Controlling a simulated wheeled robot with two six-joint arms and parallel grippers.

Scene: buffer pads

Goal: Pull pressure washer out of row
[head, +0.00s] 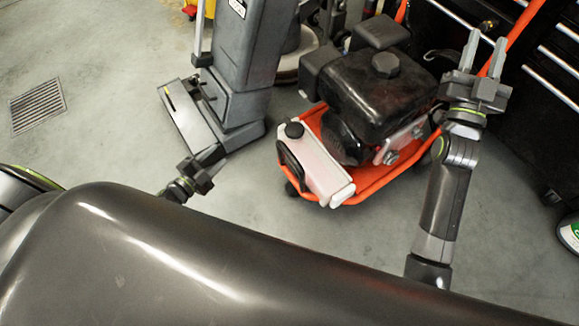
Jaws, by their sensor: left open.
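The pressure washer (375,95) stands right of centre, with a black engine, an orange-red base frame and a white tank at its near end. Its orange handle bar (520,33) rises to the upper right. My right gripper (483,58) is beside the engine's right side, fingers pointing up and apart. Its right finger overlaps the handle bar in the picture; I cannot tell whether they touch. My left gripper (208,165) is open and low, left of the washer, near the foot of a grey upright machine. It holds nothing visible.
The grey upright machine (240,70) stands close on the washer's left. A black drawer cabinet (535,120) is at the right. A green-and-white container (570,235) shows at the right edge. A floor drain (37,105) lies at far left. Floor in front of the washer is clear.

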